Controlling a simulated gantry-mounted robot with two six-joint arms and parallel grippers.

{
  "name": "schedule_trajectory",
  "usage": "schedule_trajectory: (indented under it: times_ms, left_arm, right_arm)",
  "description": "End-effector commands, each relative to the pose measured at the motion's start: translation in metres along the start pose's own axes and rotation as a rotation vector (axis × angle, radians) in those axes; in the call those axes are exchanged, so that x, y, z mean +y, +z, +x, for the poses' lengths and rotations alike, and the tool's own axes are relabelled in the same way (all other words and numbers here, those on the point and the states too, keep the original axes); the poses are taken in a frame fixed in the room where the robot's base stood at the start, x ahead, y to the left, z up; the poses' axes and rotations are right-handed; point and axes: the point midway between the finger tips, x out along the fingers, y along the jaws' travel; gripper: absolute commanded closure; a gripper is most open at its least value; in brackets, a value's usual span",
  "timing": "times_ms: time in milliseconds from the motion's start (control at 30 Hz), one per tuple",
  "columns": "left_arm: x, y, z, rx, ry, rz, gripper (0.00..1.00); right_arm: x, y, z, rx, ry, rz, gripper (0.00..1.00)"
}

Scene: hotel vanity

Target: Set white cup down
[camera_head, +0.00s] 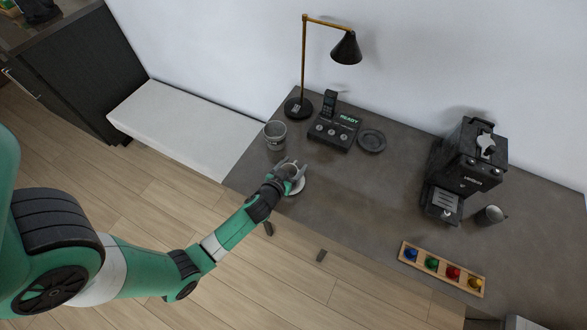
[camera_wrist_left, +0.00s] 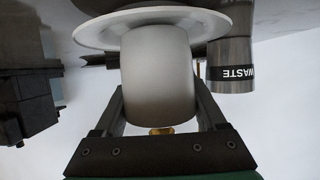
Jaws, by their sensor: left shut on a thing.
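My left gripper (camera_head: 289,170) is shut on the white cup (camera_head: 290,169) at the counter's front left. In the left wrist view, which looks upside down, the cup (camera_wrist_left: 158,78) sits between the two fingers of the gripper (camera_wrist_left: 160,105). The white saucer (camera_head: 297,187) shows partly under the cup and gripper. In the wrist view the saucer (camera_wrist_left: 95,30) is against the cup's base; I cannot tell whether they touch. My right gripper is not in view.
A grey bin (camera_head: 275,134), marked WASTE in the wrist view (camera_wrist_left: 231,68), stands close by. A black READY console (camera_head: 333,130), dark dish (camera_head: 371,141) and lamp (camera_head: 299,107) are behind. A coffee machine (camera_head: 468,160), metal cup (camera_head: 489,215) and pod rack (camera_head: 442,268) are right. Mid-counter is clear.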

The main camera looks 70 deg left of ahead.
Motion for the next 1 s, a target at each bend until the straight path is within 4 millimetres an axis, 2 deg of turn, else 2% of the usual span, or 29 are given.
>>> schedule_trajectory:
  times_ms: [367,400,500,833,1000]
  left_arm:
    - [0.000,0.005,0.002,0.002,0.001,-0.001,0.89]
    - [0.000,0.004,0.002,0.001,0.000,-0.001,0.20]
    - [0.000,0.004,0.002,0.001,0.000,-0.001,0.02]
    - [0.000,-0.002,-0.001,0.001,0.001,-0.001,0.00]
    - [0.001,0.000,-0.031,-0.001,0.003,0.002,0.00]
  right_arm:
    - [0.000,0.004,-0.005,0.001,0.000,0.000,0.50]
    - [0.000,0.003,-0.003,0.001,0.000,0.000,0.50]
    - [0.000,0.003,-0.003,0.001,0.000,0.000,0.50]
    - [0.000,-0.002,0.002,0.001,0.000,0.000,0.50]
    - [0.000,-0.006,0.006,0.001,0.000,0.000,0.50]
